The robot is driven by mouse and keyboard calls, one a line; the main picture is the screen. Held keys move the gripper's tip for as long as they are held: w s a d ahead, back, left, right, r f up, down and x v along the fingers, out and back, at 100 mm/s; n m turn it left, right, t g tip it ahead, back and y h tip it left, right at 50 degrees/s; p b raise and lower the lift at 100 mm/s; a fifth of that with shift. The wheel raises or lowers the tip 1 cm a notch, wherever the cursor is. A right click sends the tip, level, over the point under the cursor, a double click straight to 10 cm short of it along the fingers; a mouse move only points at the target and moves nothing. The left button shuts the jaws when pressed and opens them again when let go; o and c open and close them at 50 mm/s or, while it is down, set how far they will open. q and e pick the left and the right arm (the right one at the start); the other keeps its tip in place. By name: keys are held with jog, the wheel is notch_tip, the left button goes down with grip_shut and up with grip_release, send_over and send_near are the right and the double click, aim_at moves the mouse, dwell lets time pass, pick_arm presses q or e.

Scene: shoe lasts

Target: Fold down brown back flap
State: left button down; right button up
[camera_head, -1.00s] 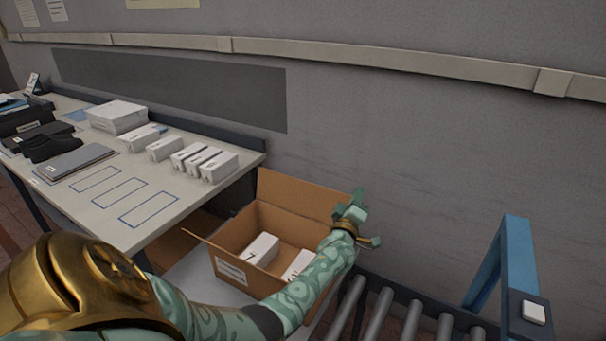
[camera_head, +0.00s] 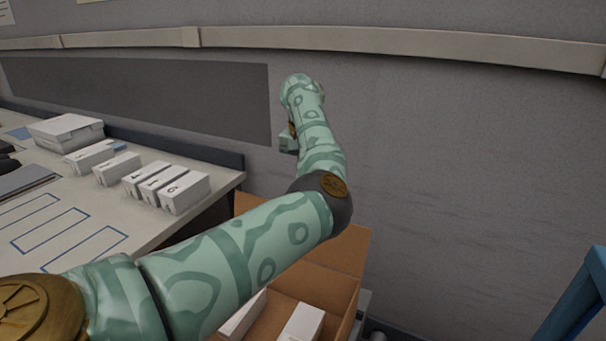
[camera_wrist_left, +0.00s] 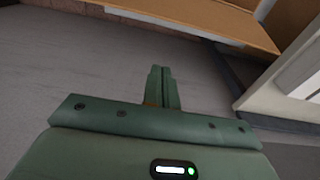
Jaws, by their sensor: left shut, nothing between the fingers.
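The open brown cardboard box (camera_head: 338,290) stands low in the head view, partly hidden behind my left arm. Its brown back flap (camera_head: 350,246) shows to the right of my elbow and stands up near the wall; the rest of it is covered by the arm. In the left wrist view a brown cardboard panel (camera_wrist_left: 205,22) crosses the top; I cannot tell for sure which flap it is. My left gripper (camera_wrist_left: 163,88) is shut and empty, apart from the cardboard. In the head view the left gripper (camera_head: 287,143) is mostly hidden behind my forearm, above and behind the box.
White boxes (camera_head: 301,324) lie inside the carton. A table (camera_head: 120,215) with several white boxes stands at the left. The grey wall (camera_head: 450,170) is close behind. A blue frame (camera_head: 575,295) stands at the lower right.

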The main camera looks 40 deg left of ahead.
pick_arm(q)
jog(key=s+f, duration=0.3)
jog(key=f, duration=0.2)
jog(key=shift+d+f, duration=0.4)
jog(key=shift+s, duration=0.1)
